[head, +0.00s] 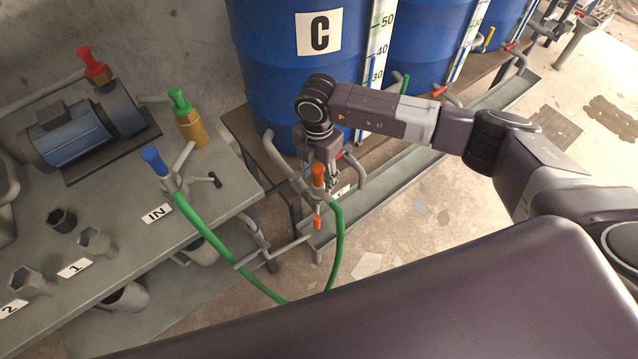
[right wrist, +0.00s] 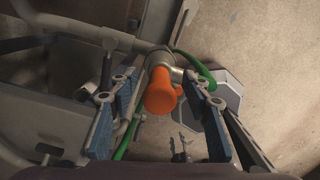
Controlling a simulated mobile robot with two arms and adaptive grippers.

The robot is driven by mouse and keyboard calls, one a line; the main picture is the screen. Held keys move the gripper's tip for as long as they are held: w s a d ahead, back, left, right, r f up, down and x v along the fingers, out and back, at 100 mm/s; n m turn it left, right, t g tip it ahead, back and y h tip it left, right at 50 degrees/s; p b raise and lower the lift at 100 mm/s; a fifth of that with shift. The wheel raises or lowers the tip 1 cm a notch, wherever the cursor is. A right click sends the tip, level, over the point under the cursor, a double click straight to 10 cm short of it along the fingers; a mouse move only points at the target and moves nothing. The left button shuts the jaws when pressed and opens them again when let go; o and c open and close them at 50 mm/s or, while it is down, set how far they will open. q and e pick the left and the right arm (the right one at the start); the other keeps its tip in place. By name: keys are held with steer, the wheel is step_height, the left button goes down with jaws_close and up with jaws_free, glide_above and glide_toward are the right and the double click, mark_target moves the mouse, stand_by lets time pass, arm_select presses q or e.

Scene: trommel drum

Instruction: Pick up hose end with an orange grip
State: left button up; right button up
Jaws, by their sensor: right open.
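The hose end has an orange grip (head: 318,174) standing up from a grey metal fitting, with a green hose (head: 338,240) running down from it. In the right wrist view the orange grip (right wrist: 160,92) lies between the two fingers, with a gap on each side. My right gripper (head: 320,168) points down over the hose end, open and holding nothing. It also shows in the right wrist view (right wrist: 163,112), its blue-padded fingers to either side of the grip. A smaller orange piece (head: 317,224) shows lower down. My left gripper is in neither view.
A grey bench (head: 110,215) at left carries a pump (head: 70,138), a blue-topped valve (head: 154,162) by the IN label, and metal sockets. Blue drum C (head: 270,60) stands close behind my right gripper. Pipes and a grey trough (head: 430,145) run beside the hose end.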

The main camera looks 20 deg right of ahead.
jaws_close()
steer(key=shift+r, duration=0.1)
stand_by(0.3)
step_height(320, 180, up, 20)
steer(key=b, duration=0.3)
stand_by(0.5)
